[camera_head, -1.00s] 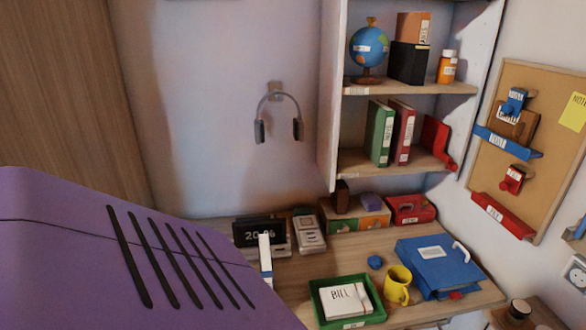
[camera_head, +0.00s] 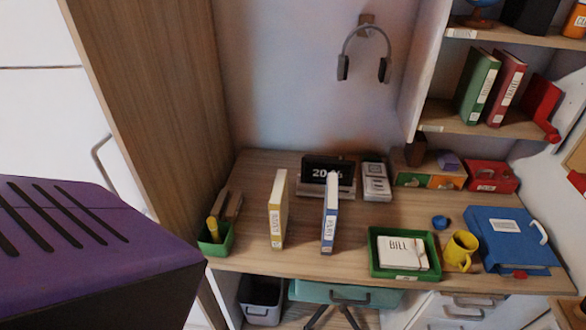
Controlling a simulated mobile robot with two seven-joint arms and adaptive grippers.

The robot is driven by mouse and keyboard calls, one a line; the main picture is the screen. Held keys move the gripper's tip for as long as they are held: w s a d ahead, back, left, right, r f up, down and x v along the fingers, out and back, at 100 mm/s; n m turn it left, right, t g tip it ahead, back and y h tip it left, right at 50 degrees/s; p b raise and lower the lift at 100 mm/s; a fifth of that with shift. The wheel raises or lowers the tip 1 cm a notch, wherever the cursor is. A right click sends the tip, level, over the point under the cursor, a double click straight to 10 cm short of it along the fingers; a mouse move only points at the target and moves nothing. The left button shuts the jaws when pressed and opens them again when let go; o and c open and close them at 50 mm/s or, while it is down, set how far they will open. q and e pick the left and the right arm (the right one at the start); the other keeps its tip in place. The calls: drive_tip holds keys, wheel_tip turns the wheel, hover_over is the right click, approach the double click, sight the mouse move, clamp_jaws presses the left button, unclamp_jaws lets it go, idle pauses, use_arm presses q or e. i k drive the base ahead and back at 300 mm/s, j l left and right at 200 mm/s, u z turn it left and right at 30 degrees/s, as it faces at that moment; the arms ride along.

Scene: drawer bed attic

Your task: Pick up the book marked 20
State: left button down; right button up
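No book label that I can read clearly shows 20. A yellow book (camera_head: 278,210) and a blue-and-white book (camera_head: 330,213) stand upright and apart on the desk; their spine labels are too small to read surely. A green book (camera_head: 476,85) and a dark red book (camera_head: 504,87) lean on the lower wall shelf, with small white spine labels. A digital display (camera_head: 328,174) on the desk shows figures beginning with 20, but it is not a book. Neither gripper is in view.
The wooden desk (camera_head: 245,175) also holds a green tray (camera_head: 375,262) with papers, a yellow mug (camera_head: 461,250), a blue binder (camera_head: 507,240) and a green pen box (camera_head: 215,240). A grey bin (camera_head: 262,298) stands below. A purple slotted surface hides the lower left.

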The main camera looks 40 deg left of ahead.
sight(330, 216)
drive_tip(key=u, duration=0.9)
